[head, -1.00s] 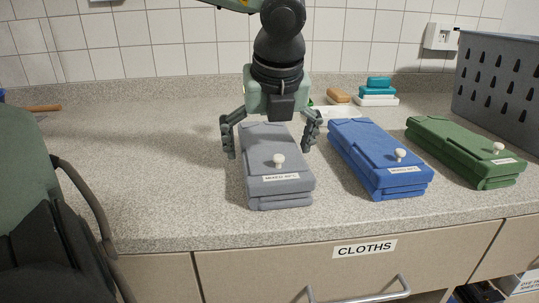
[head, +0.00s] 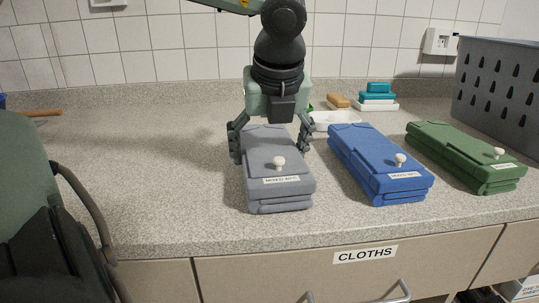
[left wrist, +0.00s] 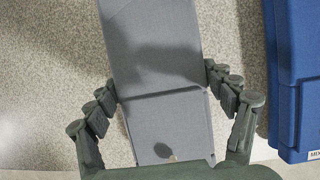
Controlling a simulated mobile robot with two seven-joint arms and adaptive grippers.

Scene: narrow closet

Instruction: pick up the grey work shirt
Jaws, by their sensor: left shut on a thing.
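The grey work shirt (head: 260,183) is a folded stack with a white knob and a paper label on its front end. It lies on the speckled counter, leftmost of three folded garments. My left gripper (head: 270,152) comes down over its rear part, with one finger at each long side, shut on the shirt. In the left wrist view, the fingers (left wrist: 160,85) press against both sides of the grey shirt (left wrist: 155,60). The shirt appears to rest on the counter still. My right gripper is not in view.
A blue folded garment (head: 370,170) lies close to the right, then a green one (head: 450,155). Behind are a white dish (head: 335,121), soap bars (head: 378,95) and a grey perforated basket (head: 505,85). A drawer labelled CLOTHS (head: 300,276) is below.

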